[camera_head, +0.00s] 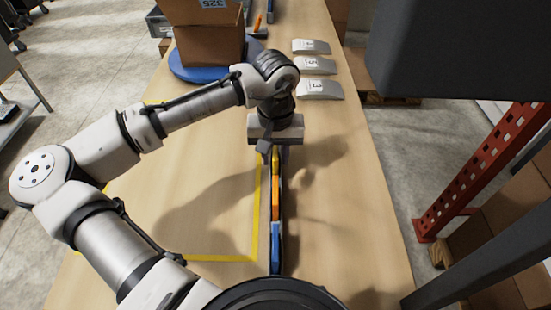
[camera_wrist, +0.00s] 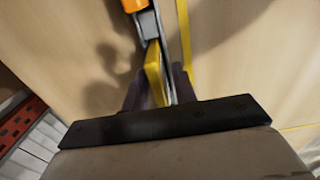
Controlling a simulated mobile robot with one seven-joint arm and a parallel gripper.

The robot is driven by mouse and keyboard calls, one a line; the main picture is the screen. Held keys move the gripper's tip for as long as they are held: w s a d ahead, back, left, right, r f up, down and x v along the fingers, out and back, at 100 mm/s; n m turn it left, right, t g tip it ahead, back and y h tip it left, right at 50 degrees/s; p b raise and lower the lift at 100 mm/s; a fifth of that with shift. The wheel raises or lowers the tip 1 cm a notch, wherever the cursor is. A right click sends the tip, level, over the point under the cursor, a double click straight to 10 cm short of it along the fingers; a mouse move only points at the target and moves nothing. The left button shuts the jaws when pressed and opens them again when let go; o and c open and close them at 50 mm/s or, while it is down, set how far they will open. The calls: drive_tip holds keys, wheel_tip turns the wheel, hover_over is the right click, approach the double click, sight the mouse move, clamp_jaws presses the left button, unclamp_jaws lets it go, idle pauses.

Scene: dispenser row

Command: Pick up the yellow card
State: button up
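The yellow card (camera_head: 275,170) stands on edge at the far end of the narrow grey dispenser row (camera_head: 276,218), beyond an orange card. In the wrist view the yellow card (camera_wrist: 154,74) shows between the two dark fingers of my gripper (camera_wrist: 160,78). The fingers are apart, one on each side of the card and the grey rail. I cannot tell whether either finger touches the card. In the head view my gripper (camera_head: 273,150) is low over the far end of the row, and my wrist partly hides it.
An orange card (camera_head: 276,195) and a blue card (camera_head: 275,240) stand nearer in the row. Yellow tape (camera_head: 257,215) runs along its left. Cardboard boxes (camera_head: 208,45) on a blue disc (camera_head: 180,70) and grey labelled wedges (camera_head: 319,89) are at the back. The table right of the row is clear.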

clamp_jaws()
wheel_tip(320, 180, up, 10)
drive_tip(key=shift+f+b, duration=0.15)
drive_tip(key=shift+b, duration=0.3)
drive_tip(key=shift+s+a, duration=0.1)
